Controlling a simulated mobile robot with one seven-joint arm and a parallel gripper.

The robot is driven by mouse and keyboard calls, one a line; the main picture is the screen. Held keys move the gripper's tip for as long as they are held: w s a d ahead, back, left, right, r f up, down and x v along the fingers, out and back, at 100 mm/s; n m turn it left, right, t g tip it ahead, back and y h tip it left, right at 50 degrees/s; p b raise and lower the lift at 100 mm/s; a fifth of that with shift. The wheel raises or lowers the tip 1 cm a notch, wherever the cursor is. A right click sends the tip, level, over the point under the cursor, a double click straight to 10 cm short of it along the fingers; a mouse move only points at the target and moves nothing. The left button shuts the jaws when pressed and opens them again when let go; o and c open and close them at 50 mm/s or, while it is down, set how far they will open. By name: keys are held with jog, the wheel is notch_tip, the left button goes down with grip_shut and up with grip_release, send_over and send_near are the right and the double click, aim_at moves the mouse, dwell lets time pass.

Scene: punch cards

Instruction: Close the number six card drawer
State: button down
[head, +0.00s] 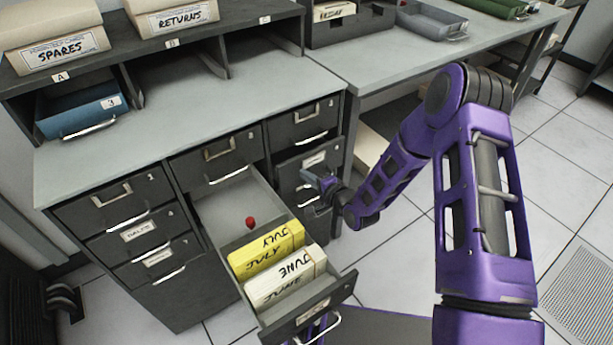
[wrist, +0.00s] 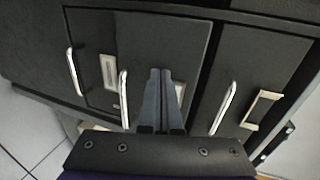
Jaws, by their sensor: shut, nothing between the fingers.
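One card drawer (head: 336,293) stands pulled far out of the middle column of the dark cabinet, below a shut top drawer. It holds a yellow JULY card block (head: 262,250), a white JUNE card block (head: 285,278) and a small red object (head: 250,222) behind them. I cannot read the number on it. My gripper (head: 312,178) is to the right of the open drawer, in front of the right column. In the wrist view, my gripper (wrist: 161,74) is shut and empty, with its fingers pointing at a dark drawer front (wrist: 137,45) between handles. Contact cannot be told.
Shut drawers with metal handles (head: 128,218) fill the left column. A top drawer (head: 303,122) is shut in the right column. The grey counter (head: 200,115) carries shelves with SPARES (head: 60,50) and RETURNS boxes.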

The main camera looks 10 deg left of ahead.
aim_at(300, 168)
jog(key=shift+w+a, duration=0.15)
jog(key=w+a, duration=0.2)
jog(key=shift+w+a, duration=0.3)
jog(key=shift+w, duration=0.05)
jog(key=shift+w+a, duration=0.25)
jog(key=shift+a, duration=0.05)
jog(key=shift+w+r, duration=0.1)
jog(key=shift+r, duration=0.15)
jog(key=shift+a, duration=0.1)
